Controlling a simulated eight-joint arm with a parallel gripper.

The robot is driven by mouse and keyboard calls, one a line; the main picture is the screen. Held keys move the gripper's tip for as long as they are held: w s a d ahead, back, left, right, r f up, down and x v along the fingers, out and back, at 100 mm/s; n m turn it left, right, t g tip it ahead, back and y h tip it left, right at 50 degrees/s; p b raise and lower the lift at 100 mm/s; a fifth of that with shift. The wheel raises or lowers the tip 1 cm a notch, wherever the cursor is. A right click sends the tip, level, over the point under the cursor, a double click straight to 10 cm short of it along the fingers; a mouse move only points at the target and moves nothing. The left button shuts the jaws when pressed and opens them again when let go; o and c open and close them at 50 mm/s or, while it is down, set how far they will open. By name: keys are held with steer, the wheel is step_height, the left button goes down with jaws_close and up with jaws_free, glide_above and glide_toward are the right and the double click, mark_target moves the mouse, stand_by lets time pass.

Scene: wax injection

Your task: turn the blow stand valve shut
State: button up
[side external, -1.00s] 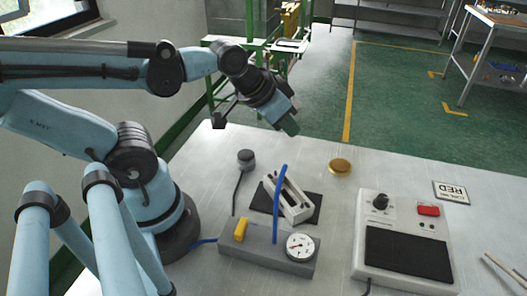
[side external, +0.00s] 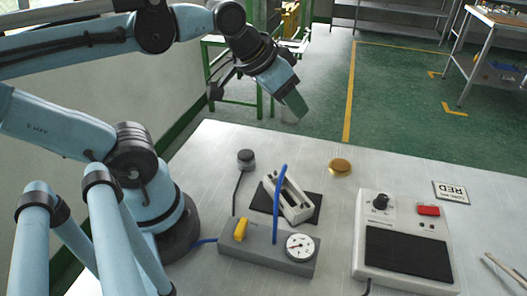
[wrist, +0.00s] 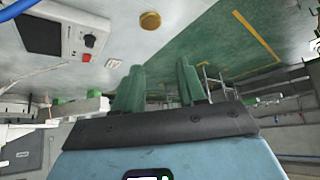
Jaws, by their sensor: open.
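The blow stand (side external: 282,256) is a grey block on the table in the side view, with a round white gauge (side external: 300,246) at its right end and a blue upright tube (side external: 277,205). The yellow valve handle (side external: 240,229) sits on its left end, tilted. My gripper (side external: 295,104) is raised beyond the table's back edge, well above and behind the stand, and touches nothing. In the wrist view its two green fingers (wrist: 158,88) stand apart with nothing between them. The valve does not clearly show in the wrist view.
A pale clamp-like fixture (side external: 290,200) on a black mat, a dark knob-like part (side external: 245,157) with a cable, and a brass disc (side external: 340,166) lie behind the stand. A control box (side external: 373,212) with a red button stands to the right.

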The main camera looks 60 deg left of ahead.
step_height(320, 180, up, 3)
steer(key=n+g, duration=0.7)
steer(key=n, duration=0.2)
glide_above(241, 226)
step_height(241, 226, down, 4)
steer(key=shift+f, duration=6.55)
jaws_close()
